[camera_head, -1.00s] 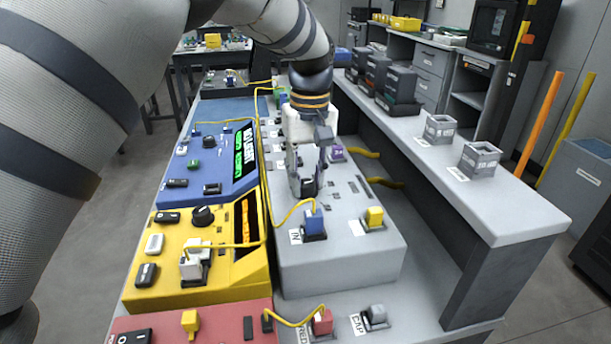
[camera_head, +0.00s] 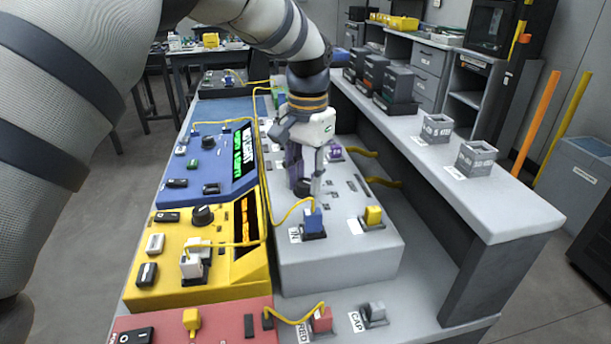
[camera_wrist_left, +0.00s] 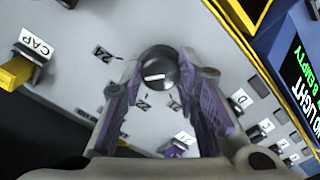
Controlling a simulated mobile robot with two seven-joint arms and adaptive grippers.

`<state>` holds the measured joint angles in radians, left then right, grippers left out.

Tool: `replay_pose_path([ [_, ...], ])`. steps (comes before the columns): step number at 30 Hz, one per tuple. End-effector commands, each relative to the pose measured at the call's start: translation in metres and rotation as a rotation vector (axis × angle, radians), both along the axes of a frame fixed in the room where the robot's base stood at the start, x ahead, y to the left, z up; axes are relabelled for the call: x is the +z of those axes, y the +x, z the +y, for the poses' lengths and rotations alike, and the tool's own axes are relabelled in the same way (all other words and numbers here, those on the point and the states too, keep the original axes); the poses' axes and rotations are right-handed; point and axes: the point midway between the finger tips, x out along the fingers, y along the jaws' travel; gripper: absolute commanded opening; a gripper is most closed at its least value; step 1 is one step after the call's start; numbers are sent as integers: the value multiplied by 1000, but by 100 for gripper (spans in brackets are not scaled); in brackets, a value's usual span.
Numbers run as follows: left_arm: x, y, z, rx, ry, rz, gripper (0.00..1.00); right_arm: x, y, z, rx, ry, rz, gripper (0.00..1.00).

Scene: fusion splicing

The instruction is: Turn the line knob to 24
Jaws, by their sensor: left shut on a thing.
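The line knob (camera_wrist_left: 158,68) is a round black knob with a short white mark on its face, on the grey panel (camera_wrist_left: 62,75). Small number labels lie around it; one on the left (camera_wrist_left: 102,52) seems to read 24. My left gripper (camera_wrist_left: 163,82) has its purple-padded fingers on both sides of the knob, shut on it. In the head view my left gripper (camera_head: 306,180) points down at the grey box (camera_head: 340,255), with the dark knob (camera_head: 302,187) at its fingertips. My right gripper is not in view.
Blue (camera_head: 215,170) and yellow (camera_head: 165,285) units stand left of the grey box. A yellow cable (camera_head: 265,180) runs close by the gripper. Blue (camera_head: 313,222) and yellow (camera_head: 373,216) plugs stand in front. A raised shelf (camera_head: 460,200) is on the right.

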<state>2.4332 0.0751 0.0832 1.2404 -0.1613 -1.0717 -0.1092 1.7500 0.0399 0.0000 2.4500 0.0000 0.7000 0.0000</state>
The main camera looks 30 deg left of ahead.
Motion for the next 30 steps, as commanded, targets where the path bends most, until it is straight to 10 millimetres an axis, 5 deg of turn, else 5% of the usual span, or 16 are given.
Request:
replay_pose_path([
  [15,-1,-1,0,-323,0,4,1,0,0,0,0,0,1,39],
  [30,-2,-1,1,-389,0,4,1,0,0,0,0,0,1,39],
])
